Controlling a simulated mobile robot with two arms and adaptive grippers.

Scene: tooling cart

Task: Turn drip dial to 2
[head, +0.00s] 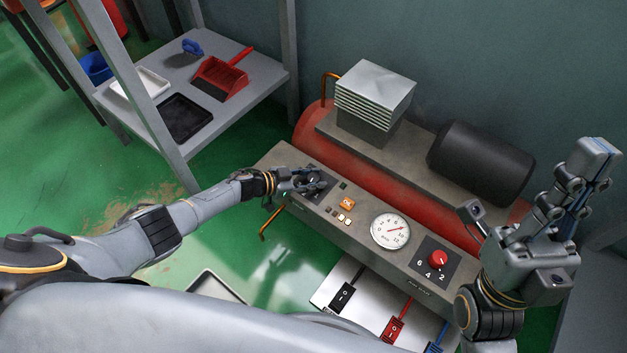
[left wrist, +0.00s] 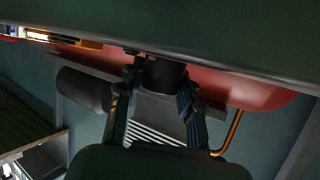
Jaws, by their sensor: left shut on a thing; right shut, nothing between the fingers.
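My left gripper (head: 308,183) is at the left end of the grey control panel (head: 345,232). It is shut on a dark round knob (left wrist: 163,74), which stands between its fingers in the left wrist view. The gripper hides most of this knob and its markings in the head view. A red dial (head: 438,258) with the numbers 6, 4 and 2 around it sits on a dark plate at the panel's right end. I cannot tell from a label which knob is the drip dial. My right gripper (head: 588,165) is shut and empty, raised at the right.
A white gauge (head: 390,231) and an orange switch (head: 346,203) lie between the two knobs. The red tank (head: 340,150), ribbed block (head: 374,92) and black cylinder (head: 482,160) stand behind. A shelf (head: 225,118) stands at left.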

